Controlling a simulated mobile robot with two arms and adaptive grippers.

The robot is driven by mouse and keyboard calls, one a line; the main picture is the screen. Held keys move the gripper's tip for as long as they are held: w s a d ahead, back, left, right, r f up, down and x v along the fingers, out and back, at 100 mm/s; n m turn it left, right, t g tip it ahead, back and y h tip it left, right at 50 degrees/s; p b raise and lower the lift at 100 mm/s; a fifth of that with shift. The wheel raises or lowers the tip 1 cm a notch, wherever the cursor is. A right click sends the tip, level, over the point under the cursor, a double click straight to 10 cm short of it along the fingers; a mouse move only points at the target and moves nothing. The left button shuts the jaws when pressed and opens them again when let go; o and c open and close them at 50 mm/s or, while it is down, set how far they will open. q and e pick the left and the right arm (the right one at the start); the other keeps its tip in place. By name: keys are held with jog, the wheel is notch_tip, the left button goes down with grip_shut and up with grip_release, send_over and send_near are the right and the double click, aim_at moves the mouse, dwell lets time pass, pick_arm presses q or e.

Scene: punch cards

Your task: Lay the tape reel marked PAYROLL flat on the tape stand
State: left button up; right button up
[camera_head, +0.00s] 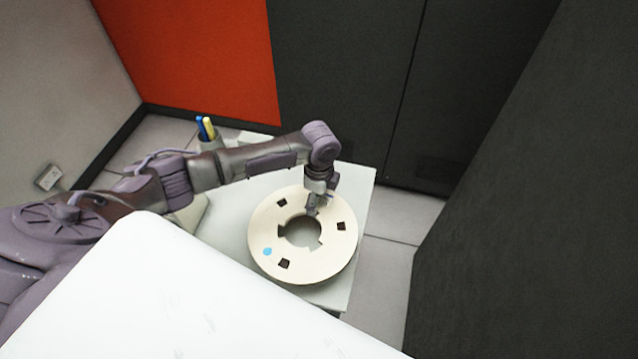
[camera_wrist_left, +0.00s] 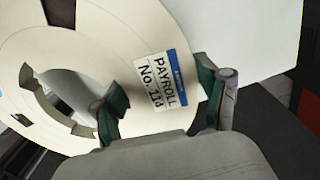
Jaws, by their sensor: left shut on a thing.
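The cream tape reel (camera_head: 268,222) has a round centre hole, several small square dark openings and a blue dot. In the left wrist view its label (camera_wrist_left: 162,82) reads PAYROLL No. 11, with a last character I cannot read surely. My left gripper (camera_head: 316,204) is shut on the reel's ring, one finger in the centre hole and the other at the outer rim. The reel looks about flat over a pale table top (camera_head: 361,190); I cannot tell whether it touches. I cannot make out a separate tape stand. My right gripper is not in view.
A cup with blue and yellow pens (camera_head: 207,134) stands at the table's back left. Dark cabinets (camera_head: 345,75) rise behind and a dark panel (camera_head: 530,220) at the right. A large white surface (camera_head: 190,300) covers the lower foreground. Tiled floor shows right of the table.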

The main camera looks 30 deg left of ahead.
pick_arm(q)
jog(key=shift+w+a+r+m, duration=0.2)
jog(key=shift+w+m, duration=0.2)
jog(key=shift+w, duration=0.05)
jog(key=shift+w+a+f, duration=0.1)
jog(key=shift+w, duration=0.05)
jog(key=shift+w+f+b, duration=0.1)
jog(key=shift+f+b, duration=0.2)
jog(key=shift+f, duration=0.1)
jog(key=shift+f+b, duration=0.25)
jog(key=shift+b, duration=0.05)
notch_tip(320, 180, down, 4)
jog(key=b, duration=0.4)
jog(key=shift+f, duration=0.2)
jog(key=shift+f+b, duration=0.6)
jog(key=shift+b, duration=0.25)
jog(key=shift+f, duration=0.1)
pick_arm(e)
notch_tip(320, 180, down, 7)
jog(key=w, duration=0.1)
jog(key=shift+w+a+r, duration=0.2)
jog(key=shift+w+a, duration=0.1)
